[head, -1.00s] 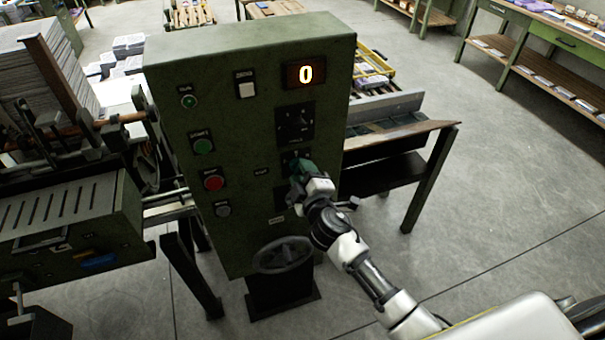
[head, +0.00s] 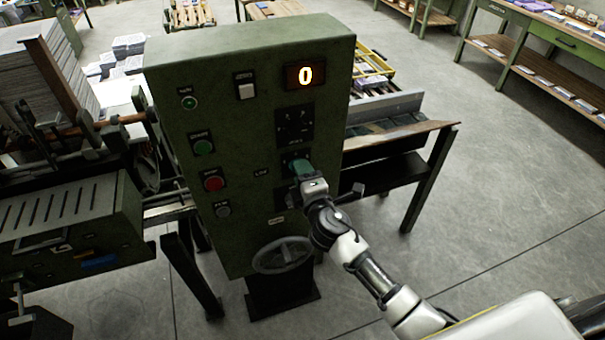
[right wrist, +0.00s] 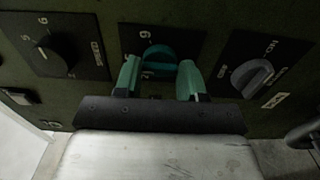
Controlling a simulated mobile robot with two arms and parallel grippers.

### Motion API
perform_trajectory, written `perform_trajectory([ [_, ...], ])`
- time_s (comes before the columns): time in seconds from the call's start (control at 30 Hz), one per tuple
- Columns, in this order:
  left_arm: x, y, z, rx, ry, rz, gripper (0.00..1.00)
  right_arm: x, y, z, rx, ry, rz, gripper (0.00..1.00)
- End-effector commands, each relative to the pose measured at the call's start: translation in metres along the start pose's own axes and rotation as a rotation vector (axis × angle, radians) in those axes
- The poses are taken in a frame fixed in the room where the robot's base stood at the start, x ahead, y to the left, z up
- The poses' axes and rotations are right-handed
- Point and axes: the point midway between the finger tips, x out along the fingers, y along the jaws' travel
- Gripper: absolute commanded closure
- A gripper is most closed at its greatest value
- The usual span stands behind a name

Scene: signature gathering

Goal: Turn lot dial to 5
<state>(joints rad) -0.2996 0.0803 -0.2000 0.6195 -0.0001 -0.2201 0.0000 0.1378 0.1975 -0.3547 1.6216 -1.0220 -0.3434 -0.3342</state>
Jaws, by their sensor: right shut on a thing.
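The green control panel (head: 262,110) stands upright in the head view, with a lit display (head: 305,75) reading 0. A teal dial (right wrist: 160,60), which I take as the lot dial, sits on the middle black plate in the right wrist view. A 6 shows beside it; its exact setting is unclear. My right gripper (right wrist: 159,78) has its two green fingers on either side of this dial and is shut on it. The gripper also shows at the panel in the head view (head: 303,170), where it hides the dial. My left gripper is not in view.
A dial with a dark knob (right wrist: 55,60) is left of the fingers, and a grey selector knob (right wrist: 252,76) is right. A black dial plate (head: 294,122), red button (head: 213,184) and handwheel (head: 283,255) share the panel.

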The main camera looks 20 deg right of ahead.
Motion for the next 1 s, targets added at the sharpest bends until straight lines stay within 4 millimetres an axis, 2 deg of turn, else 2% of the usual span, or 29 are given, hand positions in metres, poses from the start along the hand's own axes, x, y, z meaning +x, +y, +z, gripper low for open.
perform_trajectory([
  [0.27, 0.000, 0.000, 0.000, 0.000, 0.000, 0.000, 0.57, 0.000, -0.001, 0.000, 0.000, 0.000, -0.002, 0.83],
  [0.3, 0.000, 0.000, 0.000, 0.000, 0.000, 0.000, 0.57, 0.000, -0.001, 0.000, 0.000, 0.000, -0.002, 0.55],
  [0.43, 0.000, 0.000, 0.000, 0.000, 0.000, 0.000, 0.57, 0.000, -0.001, 0.000, 0.000, 0.000, -0.001, 0.35],
  [0.77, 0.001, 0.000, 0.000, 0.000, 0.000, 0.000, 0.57, -0.003, -0.001, 0.000, 0.001, 0.000, -0.001, 0.34],
  [0.87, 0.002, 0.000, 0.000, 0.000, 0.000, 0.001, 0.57, -0.012, -0.002, 0.000, 0.001, 0.000, -0.002, 0.34],
  [1.0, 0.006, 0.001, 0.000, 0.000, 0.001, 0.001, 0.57, -0.037, -0.004, 0.000, 0.000, 0.001, -0.003, 0.34],
])
